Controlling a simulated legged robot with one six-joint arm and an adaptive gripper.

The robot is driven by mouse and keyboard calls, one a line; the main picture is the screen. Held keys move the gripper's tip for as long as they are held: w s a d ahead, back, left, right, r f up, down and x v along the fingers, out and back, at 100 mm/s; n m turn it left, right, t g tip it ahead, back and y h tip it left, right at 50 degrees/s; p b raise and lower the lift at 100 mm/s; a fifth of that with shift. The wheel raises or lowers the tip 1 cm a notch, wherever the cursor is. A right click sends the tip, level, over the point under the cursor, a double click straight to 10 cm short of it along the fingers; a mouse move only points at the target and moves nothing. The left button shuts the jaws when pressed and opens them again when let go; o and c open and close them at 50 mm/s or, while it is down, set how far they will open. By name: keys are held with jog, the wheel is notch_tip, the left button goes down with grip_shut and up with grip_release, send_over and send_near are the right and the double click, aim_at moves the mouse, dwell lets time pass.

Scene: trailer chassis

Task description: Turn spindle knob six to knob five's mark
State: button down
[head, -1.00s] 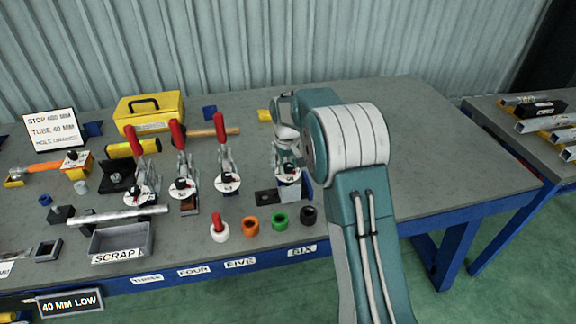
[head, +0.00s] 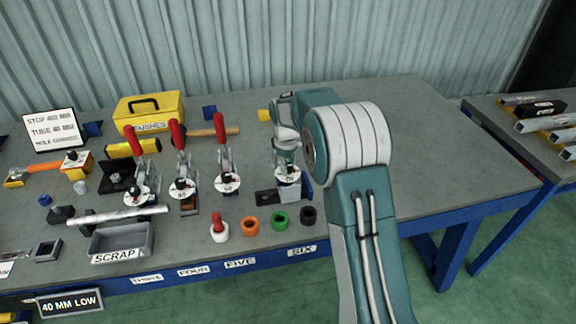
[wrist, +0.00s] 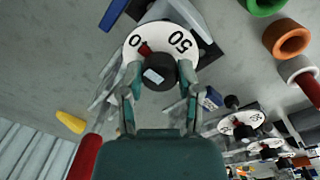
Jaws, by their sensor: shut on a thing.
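Spindle six's white dial (head: 288,175) stands at the right end of the clamp row, above the SIX label. My gripper (wrist: 158,88) comes down over it. In the wrist view its two fingers are shut on the sides of black knob six (wrist: 160,72). A red pointer on the knob lies between the printed 0 and 50, nearer the 0. In the head view the gripper mostly hides this knob. Knob five (head: 227,178) sits on its own white dial to the left, free of the gripper; its dial also shows in the wrist view (wrist: 240,122). Its exact mark is too small to read.
Red-handled clamps (head: 179,135) stand close to the left. White, orange, green and black rings (head: 280,220) lie in front. A scrap tray (head: 122,240) and a yellow box (head: 150,108) are further left. The bench right of my arm is clear.

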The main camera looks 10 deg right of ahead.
jog(key=shift+w, duration=0.1)
jog(key=shift+c, duration=1.5)
grip_release()
notch_tip(320, 180, up, 12)
jog(key=shift+s+a, duration=0.25)
jog(key=shift+a, duration=0.15)
jog(key=shift+f, duration=0.1)
